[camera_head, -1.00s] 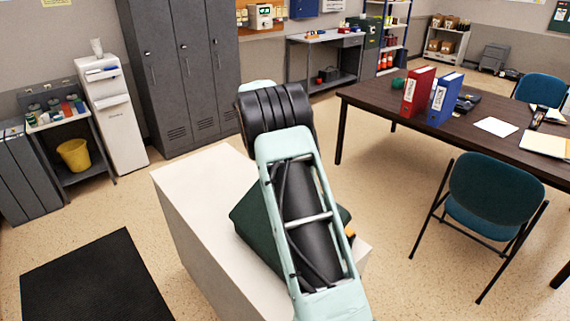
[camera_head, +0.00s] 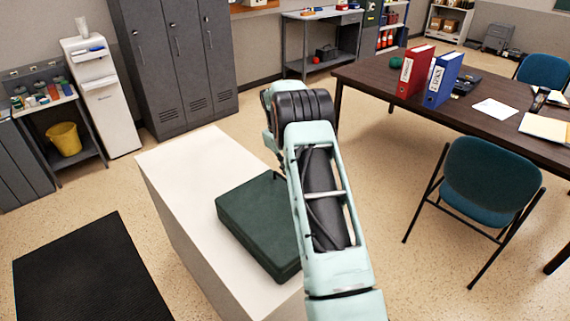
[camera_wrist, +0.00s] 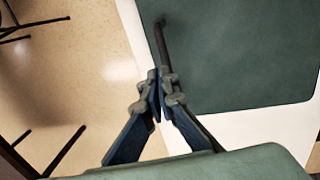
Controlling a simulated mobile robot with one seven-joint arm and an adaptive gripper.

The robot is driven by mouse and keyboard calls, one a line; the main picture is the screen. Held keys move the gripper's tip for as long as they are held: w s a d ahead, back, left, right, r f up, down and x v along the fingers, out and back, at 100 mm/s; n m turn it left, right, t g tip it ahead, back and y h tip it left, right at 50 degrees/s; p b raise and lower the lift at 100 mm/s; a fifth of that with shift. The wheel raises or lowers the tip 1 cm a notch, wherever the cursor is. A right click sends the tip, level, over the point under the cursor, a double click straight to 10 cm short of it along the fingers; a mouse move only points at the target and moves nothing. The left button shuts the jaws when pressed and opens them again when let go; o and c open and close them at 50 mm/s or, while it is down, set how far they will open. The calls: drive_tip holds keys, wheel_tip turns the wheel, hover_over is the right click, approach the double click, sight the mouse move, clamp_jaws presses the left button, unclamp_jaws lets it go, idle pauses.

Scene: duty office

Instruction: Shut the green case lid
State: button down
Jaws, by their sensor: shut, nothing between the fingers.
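The green case (camera_head: 262,225) lies on the white cabinet's top, left of my arm in the head view. Its lid looks flat and down, with no open gap on the sides I can see; my arm hides its right part. In the wrist view the green case (camera_wrist: 245,50) fills the upper right as a flat green surface. My gripper (camera_wrist: 160,88) is shut and empty beside the case's edge. A thin dark bar lies by that edge just beyond the fingertips; I cannot tell what it is. The head view does not show the fingers clearly.
The white cabinet (camera_head: 185,165) has bare top to the left of and behind the case. A dark table (camera_head: 375,80) with red and blue binders stands at the right, a teal chair (camera_head: 490,185) in front of it.

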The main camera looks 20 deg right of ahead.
drive_tip(key=shift+w+d+f, duration=0.1)
drive_tip(key=shift+d+f, duration=0.1)
drive_tip(key=shift+f, duration=0.4)
drive_tip(key=shift+w+d+f, duration=0.1)
drive_tip(key=shift+d+f, duration=0.1)
drive_tip(key=shift+f, duration=0.35)
